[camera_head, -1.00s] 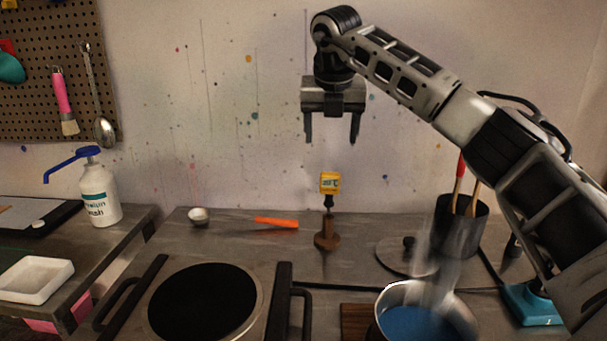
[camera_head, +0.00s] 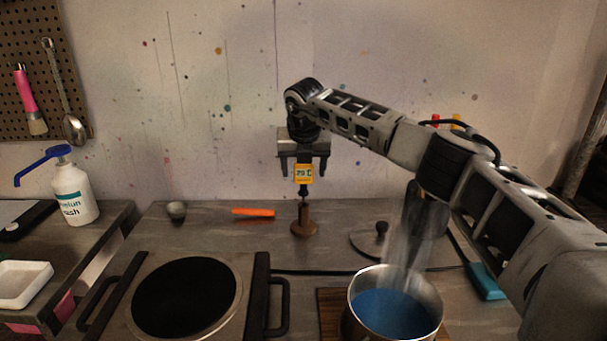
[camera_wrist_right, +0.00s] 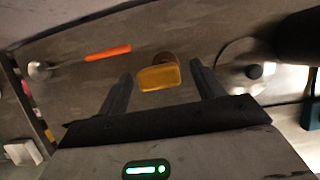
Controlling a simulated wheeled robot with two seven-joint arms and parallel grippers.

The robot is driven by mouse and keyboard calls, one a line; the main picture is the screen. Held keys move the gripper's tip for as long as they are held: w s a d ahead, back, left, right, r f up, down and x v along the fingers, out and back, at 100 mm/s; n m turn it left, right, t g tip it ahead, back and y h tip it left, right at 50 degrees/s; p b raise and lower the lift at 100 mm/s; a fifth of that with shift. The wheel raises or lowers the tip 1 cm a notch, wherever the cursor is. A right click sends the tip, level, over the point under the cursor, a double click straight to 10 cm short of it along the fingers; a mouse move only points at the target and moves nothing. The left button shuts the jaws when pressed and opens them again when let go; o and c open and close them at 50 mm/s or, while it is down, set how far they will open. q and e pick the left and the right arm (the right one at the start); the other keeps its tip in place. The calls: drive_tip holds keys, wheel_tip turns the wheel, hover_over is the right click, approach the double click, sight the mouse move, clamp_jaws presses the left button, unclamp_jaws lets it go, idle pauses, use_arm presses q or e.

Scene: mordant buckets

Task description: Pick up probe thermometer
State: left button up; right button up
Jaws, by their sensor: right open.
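The probe thermometer (camera_head: 303,174) has a yellow head with a small display and a dark stem. It stands upright in a brown wooden stand (camera_head: 304,222) on the metal counter. My right gripper (camera_head: 303,172) is open, pointing down, with its fingertips around the height of the yellow head. In the right wrist view, the thermometer's yellow top (camera_wrist_right: 158,76) lies between and slightly beyond the two open fingers (camera_wrist_right: 160,85), with a gap on each side. Most of the stand is hidden there. My left gripper is not in view.
A lid (camera_head: 360,245) and a steaming pot of blue liquid (camera_head: 395,312) are to the right. A black hotplate (camera_head: 187,297) is in front. A pump bottle (camera_head: 75,195) stands far left.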

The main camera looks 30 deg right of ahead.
drive_tip(key=shift+x, duration=0.9)
drive_tip(key=c, duration=1.1)
drive_tip(key=shift+o, duration=0.2)
drive_tip(key=shift+r, duration=0.15)
wheel_tip(320, 180, up, 18)
drive_tip(key=shift+p, duration=0.3)
